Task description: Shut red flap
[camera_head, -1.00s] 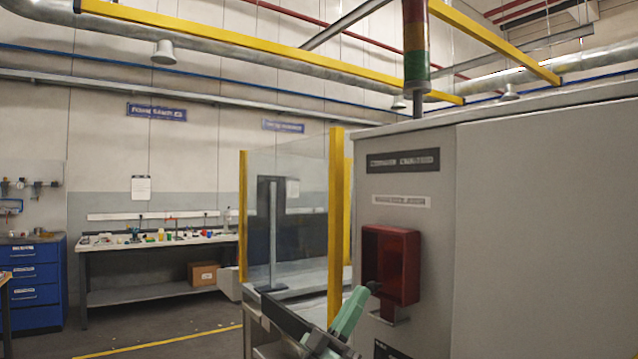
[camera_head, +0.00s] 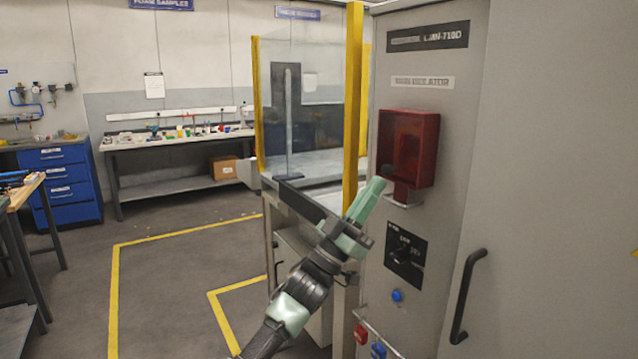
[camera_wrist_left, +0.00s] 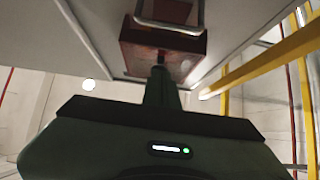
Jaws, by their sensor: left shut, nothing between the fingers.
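A red box-like housing (camera_head: 408,150) is mounted on the front of the grey cabinet, under two labels. Its front shows a raised rim around a darker red face; I cannot tell clearly how far its flap stands open. A small metal bracket (camera_head: 405,202) sits at its lower edge. My left gripper (camera_head: 384,178) is shut and empty, its tips at the lower left of the red housing; contact cannot be told. In the left wrist view my fingers (camera_wrist_left: 160,72) point at the red housing (camera_wrist_left: 186,54), with the bracket above it. My right gripper is not in view.

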